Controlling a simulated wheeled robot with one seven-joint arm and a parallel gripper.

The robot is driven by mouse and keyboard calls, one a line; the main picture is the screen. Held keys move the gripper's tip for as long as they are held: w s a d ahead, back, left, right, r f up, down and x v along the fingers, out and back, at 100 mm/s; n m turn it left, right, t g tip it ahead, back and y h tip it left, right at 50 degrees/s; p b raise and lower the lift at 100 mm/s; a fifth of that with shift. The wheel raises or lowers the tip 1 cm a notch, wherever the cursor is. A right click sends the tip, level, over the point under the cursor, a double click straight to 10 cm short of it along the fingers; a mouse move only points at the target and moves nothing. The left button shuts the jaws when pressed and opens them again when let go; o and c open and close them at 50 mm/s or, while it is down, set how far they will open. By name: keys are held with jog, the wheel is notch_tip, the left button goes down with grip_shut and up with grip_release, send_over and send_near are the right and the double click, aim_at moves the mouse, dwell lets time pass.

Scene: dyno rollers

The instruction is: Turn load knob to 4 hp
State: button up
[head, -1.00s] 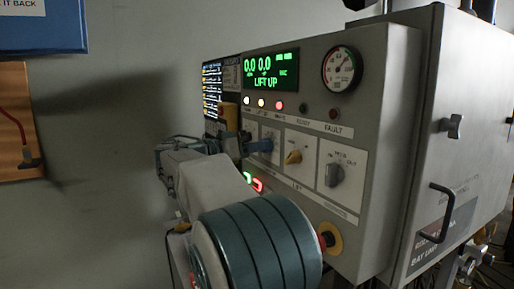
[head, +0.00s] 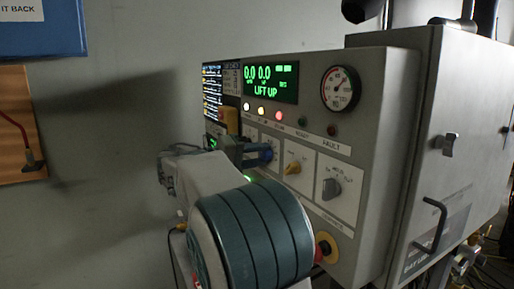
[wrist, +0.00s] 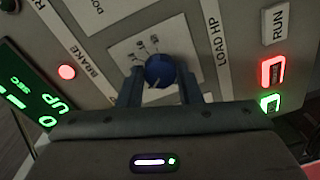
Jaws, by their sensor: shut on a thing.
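The blue load knob (wrist: 160,70) sits on a white plate beside the LOAD HP label (wrist: 212,30) in the wrist view. My gripper (wrist: 160,88) has one finger on each side of the knob and is shut on it. The scale marks (wrist: 146,46) show at the far side of the knob, too small to read. A pale mark shows on the knob's near edge. In the head view, my gripper (head: 250,154) reaches the blue knob (head: 266,153) at the panel's left; my arm covers what lies below.
A red button with a yellow collar (head: 326,248) is close to my arm. Lit red and green switches (wrist: 271,86) are beside RUN.

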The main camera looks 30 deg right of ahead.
jog(key=n+p, duration=1.2)
jog(key=p, duration=0.2)
jog(key=shift+r+n+g, duration=0.1)
jog(key=shift+n+g, duration=0.2)
jog(key=shift+p, duration=0.4)
jog(key=o, duration=1)
jog(key=shift+c, duration=0.2)
jog(key=a+b, duration=0.2)
jog(key=a, duration=1.2)
jog(key=shift+r, duration=0.15)
jog(key=shift+d, duration=0.1)
